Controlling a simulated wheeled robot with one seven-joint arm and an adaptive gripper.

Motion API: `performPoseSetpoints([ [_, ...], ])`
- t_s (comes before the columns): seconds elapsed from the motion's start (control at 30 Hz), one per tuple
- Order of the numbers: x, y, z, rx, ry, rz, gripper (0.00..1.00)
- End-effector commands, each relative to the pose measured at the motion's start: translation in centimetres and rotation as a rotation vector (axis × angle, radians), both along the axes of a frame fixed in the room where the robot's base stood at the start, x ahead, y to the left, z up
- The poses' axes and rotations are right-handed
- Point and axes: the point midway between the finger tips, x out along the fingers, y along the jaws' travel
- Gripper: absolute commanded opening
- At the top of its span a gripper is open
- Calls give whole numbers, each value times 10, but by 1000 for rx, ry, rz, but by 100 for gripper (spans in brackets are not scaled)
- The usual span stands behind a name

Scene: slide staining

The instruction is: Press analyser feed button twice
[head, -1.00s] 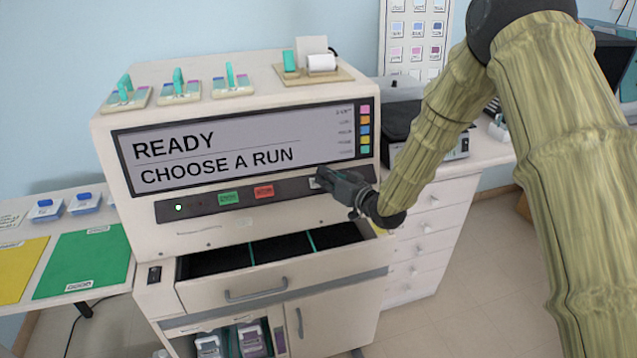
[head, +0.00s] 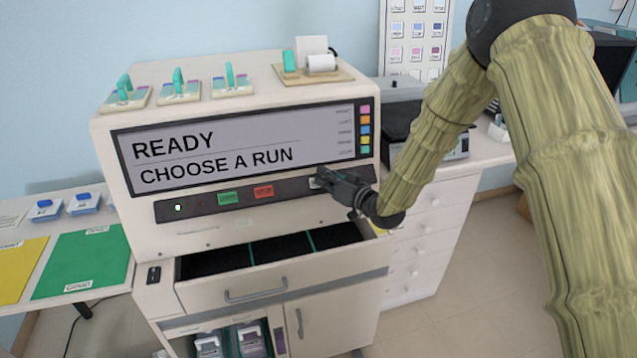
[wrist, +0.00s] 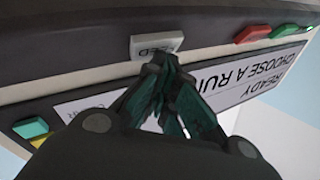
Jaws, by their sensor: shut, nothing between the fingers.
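The analyser (head: 290,218) is a cream cabinet whose screen (head: 230,145) reads "READY" and "CHOOSE A RUN". The feed button (wrist: 156,45) is a pale grey key on the dark strip below the screen, its label partly legible as "ED". In the head view only a sliver of it shows behind my gripper. My gripper (head: 322,176) is shut and empty, its fingertips at the strip by the feed button. In the wrist view my gripper (wrist: 162,62) has its tips just at the button's edge. I cannot tell whether they touch it.
A green button (head: 228,198) and a red button (head: 264,191) sit left of my gripper on the same strip. An open drawer (head: 255,288) juts out below. A paper-roll printer (head: 320,64) and several slide holders stand on top.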

Motion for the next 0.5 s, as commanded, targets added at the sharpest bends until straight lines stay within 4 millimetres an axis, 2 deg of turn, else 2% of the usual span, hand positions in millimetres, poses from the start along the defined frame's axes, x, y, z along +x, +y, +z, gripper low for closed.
performPoseSetpoints([
  [0.5,-9,-3,10,1,1,0,0],
])
